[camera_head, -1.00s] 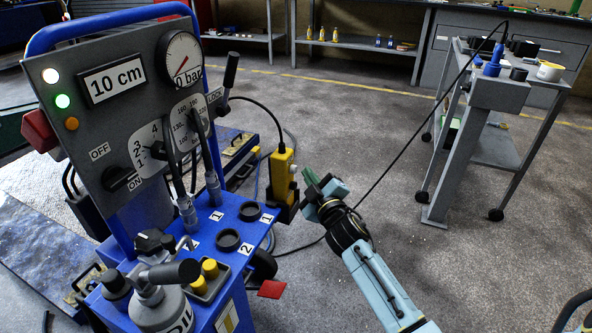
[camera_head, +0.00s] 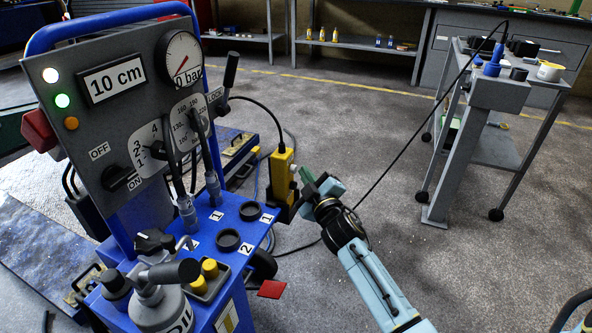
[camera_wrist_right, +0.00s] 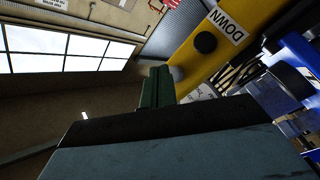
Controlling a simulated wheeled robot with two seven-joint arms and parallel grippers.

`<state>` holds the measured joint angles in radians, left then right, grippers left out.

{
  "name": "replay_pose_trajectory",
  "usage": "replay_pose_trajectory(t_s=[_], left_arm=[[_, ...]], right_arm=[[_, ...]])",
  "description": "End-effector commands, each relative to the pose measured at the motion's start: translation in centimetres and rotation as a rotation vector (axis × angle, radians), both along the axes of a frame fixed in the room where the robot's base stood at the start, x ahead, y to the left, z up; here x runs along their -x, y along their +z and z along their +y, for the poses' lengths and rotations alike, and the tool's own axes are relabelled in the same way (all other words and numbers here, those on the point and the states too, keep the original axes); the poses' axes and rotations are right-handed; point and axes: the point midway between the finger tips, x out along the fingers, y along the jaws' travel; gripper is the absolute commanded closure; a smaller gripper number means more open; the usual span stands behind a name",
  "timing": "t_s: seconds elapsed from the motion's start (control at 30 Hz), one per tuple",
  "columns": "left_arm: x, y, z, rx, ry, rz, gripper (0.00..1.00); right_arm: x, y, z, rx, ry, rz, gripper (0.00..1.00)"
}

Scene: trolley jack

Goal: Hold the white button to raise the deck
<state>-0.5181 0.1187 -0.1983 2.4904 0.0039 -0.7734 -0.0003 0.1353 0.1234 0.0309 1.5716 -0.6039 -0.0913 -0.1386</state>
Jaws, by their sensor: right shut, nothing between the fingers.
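The yellow pendant (camera_head: 282,172) hangs at the right side of the blue machine, with a black cable from its top. In the wrist view the pendant (camera_wrist_right: 235,45) shows a black button (camera_wrist_right: 205,42) beside a DOWN label. A pale, button-like spot (camera_wrist_right: 177,74) lies by my fingertips, probably the white button; most of it is hidden. My right gripper (camera_head: 306,177) is shut and empty, its green fingertips (camera_wrist_right: 158,86) close to the pendant's right face. I cannot tell whether they touch the button. My left gripper is not in view.
The control panel (camera_head: 130,120) has a 10 cm display (camera_head: 113,80) and a gauge (camera_head: 182,60) marked 0 bar. A grey trolley (camera_head: 455,150) stands at the right.

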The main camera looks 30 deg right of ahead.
Motion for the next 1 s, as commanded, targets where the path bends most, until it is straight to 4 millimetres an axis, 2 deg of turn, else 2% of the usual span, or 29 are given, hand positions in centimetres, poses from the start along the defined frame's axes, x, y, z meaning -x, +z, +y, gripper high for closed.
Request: replay_pose_trajectory(t_s=[1.0], left_arm=[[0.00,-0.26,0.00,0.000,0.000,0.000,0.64]], right_arm=[[-0.70,-0.01,0.62,-0.002,0.000,0.000,1.00]])
